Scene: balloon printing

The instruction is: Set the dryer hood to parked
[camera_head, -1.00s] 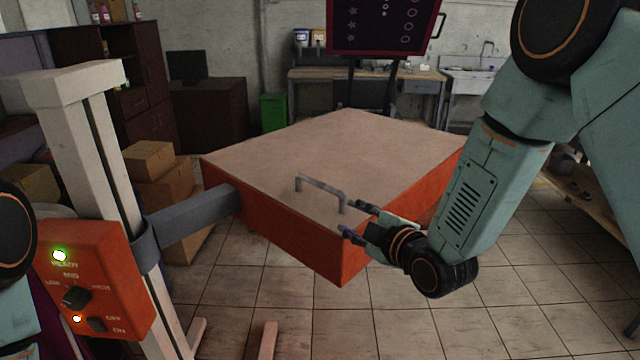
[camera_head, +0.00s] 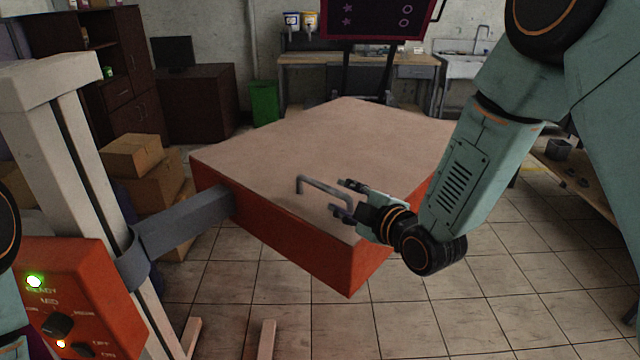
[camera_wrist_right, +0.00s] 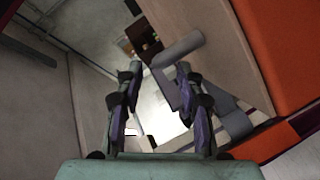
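The dryer hood (camera_head: 290,150) is a big orange box with a beige top, level on a grey arm (camera_head: 185,225) from a white column (camera_head: 70,150). A grey bar handle (camera_head: 322,187) stands on its top near the front edge. My right gripper (camera_head: 344,198) is open at the handle's right end and hides part of it. In the right wrist view, the open fingers (camera_wrist_right: 157,100) are apart and the handle (camera_wrist_right: 182,48) shows beyond and beside the right finger; contact is unclear. My left gripper is out of view.
An orange control box (camera_head: 75,300) with a lit green lamp, knob and switch hangs by the column. Cardboard boxes (camera_head: 150,175) stand behind the column. A dark panel on a stand (camera_head: 375,20) is behind the hood.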

